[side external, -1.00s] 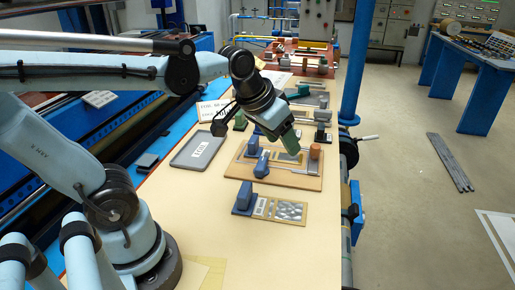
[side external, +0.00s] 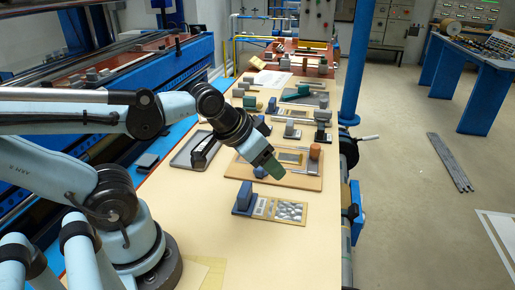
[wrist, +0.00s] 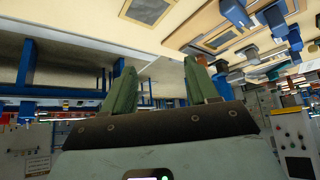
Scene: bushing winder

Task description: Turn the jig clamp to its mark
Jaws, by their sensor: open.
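My gripper (side external: 274,170) is in front of the wooden jig board (side external: 309,184) in the side view, pointing down and right. Its green fingers are apart with nothing between them in the wrist view (wrist: 160,82). A blue clamp-like block on the board is mostly hidden behind the fingers in the side view. An orange-brown cylinder (side external: 315,151) stands at the board's right end. A smaller plate (side external: 291,211) with a blue upright block (side external: 244,196) lies nearer the camera. I cannot make out a mark. Blue blocks (wrist: 236,13) show at the wrist view's upper right.
Several small fixtures and blocks stand farther along the bench. A blue post (side external: 356,70) rises by the bench's right edge. The near bench top (side external: 260,255) is clear.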

